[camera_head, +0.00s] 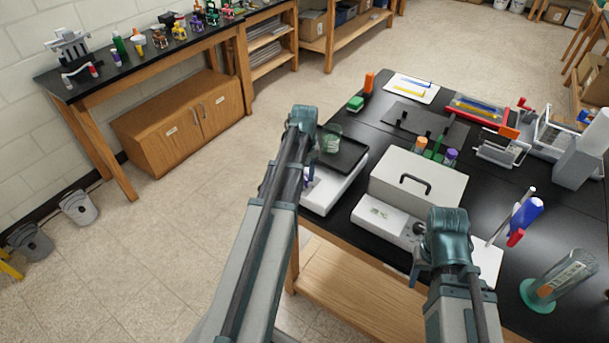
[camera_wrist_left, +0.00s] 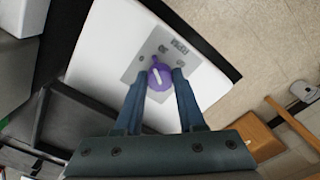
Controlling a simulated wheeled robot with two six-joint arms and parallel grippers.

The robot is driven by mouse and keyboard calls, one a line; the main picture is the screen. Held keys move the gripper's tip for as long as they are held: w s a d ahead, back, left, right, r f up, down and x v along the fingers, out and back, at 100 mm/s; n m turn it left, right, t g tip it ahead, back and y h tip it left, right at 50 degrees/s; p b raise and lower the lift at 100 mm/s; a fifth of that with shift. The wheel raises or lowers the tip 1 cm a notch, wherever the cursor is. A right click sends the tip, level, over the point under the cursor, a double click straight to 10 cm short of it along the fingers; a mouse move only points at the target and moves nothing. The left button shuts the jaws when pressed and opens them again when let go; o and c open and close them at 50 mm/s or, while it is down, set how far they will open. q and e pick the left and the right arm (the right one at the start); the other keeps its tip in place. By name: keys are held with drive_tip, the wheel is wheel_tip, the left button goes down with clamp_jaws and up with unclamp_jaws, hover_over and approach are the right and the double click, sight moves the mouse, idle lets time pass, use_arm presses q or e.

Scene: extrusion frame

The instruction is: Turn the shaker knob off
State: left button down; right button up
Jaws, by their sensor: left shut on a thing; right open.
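The shaker (camera_head: 325,190) is a white box with a black top platform at the left front corner of the black table. A glass beaker (camera_head: 331,138) stands on the platform. Its purple knob (camera_wrist_left: 160,78) with a white line sits on a grey label panel (camera_wrist_left: 143,66) in the left wrist view. My left gripper (camera_wrist_left: 165,80) is shut on the knob, one finger on each side. In the head view my left arm mostly hides the knob. My right gripper (camera_head: 420,268) is open and empty in front of the table, partly hidden by its own arm.
A white box with a black handle (camera_head: 415,184) and a white unit with a dark dial (camera_head: 385,213) stand right of the shaker. A glass cylinder (camera_head: 562,278) stands at the right. Several bottles (camera_head: 437,150) stand behind the box.

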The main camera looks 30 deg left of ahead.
sight(305, 176)
use_arm(q)
drive_tip(key=n, duration=0.6)
drive_tip(key=shift+n, duration=0.3)
idle(0.4)
drive_tip(key=c, duration=0.5)
unclamp_jaws()
drive_tip(key=shift+r, duration=0.1)
wheel_tip(305, 176, up, 14)
drive_tip(key=p, duration=1.3)
drive_tip(key=shift+f+p, duration=0.2)
drive_tip(key=shift+p, duration=0.2)
